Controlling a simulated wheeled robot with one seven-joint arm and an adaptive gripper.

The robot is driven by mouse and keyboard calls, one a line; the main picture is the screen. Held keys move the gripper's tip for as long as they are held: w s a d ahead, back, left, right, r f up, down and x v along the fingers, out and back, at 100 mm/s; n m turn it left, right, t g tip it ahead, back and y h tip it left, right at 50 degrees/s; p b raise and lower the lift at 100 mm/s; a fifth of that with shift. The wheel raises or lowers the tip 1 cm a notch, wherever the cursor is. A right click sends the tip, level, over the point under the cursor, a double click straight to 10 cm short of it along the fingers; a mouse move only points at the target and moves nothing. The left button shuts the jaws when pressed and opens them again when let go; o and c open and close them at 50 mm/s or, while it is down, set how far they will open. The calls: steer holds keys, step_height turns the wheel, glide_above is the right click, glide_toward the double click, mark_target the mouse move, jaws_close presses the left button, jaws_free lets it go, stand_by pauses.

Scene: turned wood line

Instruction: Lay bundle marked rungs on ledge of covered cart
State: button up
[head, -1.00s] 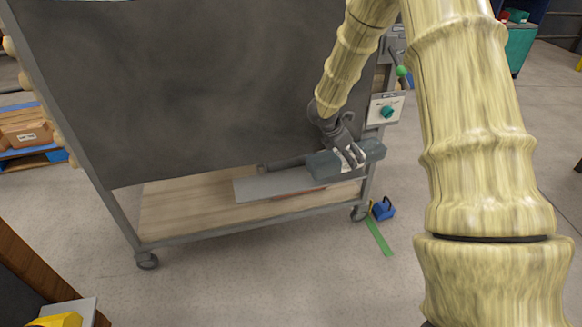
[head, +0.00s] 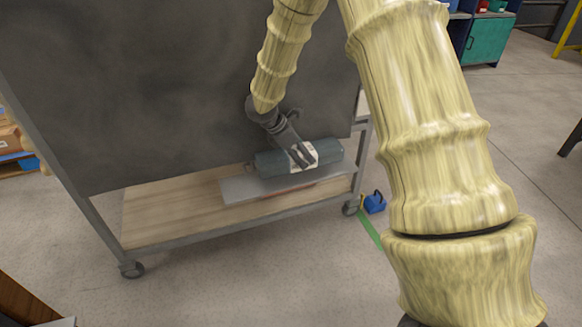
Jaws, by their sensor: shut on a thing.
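The covered cart has a dark grey cover (head: 190,90) hanging over its front. A flat grey ledge (head: 238,191) sticks out low at the cart's front, over the wooden lower shelf. The bundle (head: 274,164) is a dark blue-grey roll with a white label (head: 305,155); the label's writing is too small to read. My gripper (head: 302,159) is shut on the bundle around its middle, reaching from above. The bundle lies lengthwise along the ledge, directly over it or on it; I cannot tell whether they touch. The fingers hide part of the label.
The wooden lower shelf (head: 160,212) is mostly bare at left. A caster (head: 131,269) stands at the cart's front left corner. A small blue object (head: 374,203) and green floor tape (head: 369,229) lie right of the cart. The floor in front is clear.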

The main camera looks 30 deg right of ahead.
mark_target(272, 157)
steer(key=shift+w+a+f+b, duration=0.1)
steer(key=shift+w+a+b, duration=0.15)
steer(key=shift+a, duration=0.5)
steer(key=shift+w+a+f+b, duration=0.1)
steer(key=shift+w+a, duration=0.1)
steer(key=shift+a, duration=0.55)
steer(key=shift+f+b, duration=0.85)
steer(key=shift+f, duration=0.85)
steer(key=o, duration=1.3)
steer(key=p+v, duration=0.3)
steer(key=v, duration=0.9)
steer(key=shift+a+p, duration=0.15)
steer(key=shift+p, duration=0.2)
